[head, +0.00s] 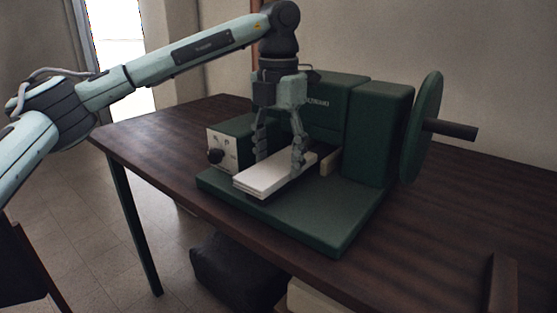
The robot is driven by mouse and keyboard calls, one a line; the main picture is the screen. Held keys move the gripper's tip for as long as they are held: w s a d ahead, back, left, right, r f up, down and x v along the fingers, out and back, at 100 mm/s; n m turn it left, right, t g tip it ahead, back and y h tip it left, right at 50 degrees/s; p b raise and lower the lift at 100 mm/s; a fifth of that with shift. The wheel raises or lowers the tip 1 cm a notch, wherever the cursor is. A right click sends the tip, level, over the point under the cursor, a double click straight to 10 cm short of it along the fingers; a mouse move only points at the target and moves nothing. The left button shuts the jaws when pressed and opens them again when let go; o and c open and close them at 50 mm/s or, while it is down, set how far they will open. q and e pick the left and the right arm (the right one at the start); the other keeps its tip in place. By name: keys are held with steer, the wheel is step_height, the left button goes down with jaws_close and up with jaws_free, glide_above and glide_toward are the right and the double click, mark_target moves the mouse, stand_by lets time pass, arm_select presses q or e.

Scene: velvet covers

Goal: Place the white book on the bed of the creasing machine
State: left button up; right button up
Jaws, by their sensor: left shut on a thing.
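The white book (262,184) is on or just above the green bed (320,222) of the creasing machine, lying flat. I cannot tell if it touches the bed. My left gripper (278,165) points down over the book with a finger on either side, shut on it. The green creasing machine (380,130) stands on the dark wooden table, its tall body behind the bed. The far end of the book is partly hidden by the fingers. My right gripper is not in view.
A round green wheel with a dark handle (455,129) sticks out at the machine's right. A control box with a knob (216,156) stands left of the book. The dark table (450,225) is clear at right, except for a brown object (502,285) near its front edge.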

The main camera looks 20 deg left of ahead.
arm_select(q)
steer(key=shift+f, duration=0.45)
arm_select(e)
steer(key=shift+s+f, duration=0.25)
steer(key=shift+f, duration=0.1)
arm_select(q)
steer(key=shift+f, duration=0.1)
steer(key=o, duration=1.4)
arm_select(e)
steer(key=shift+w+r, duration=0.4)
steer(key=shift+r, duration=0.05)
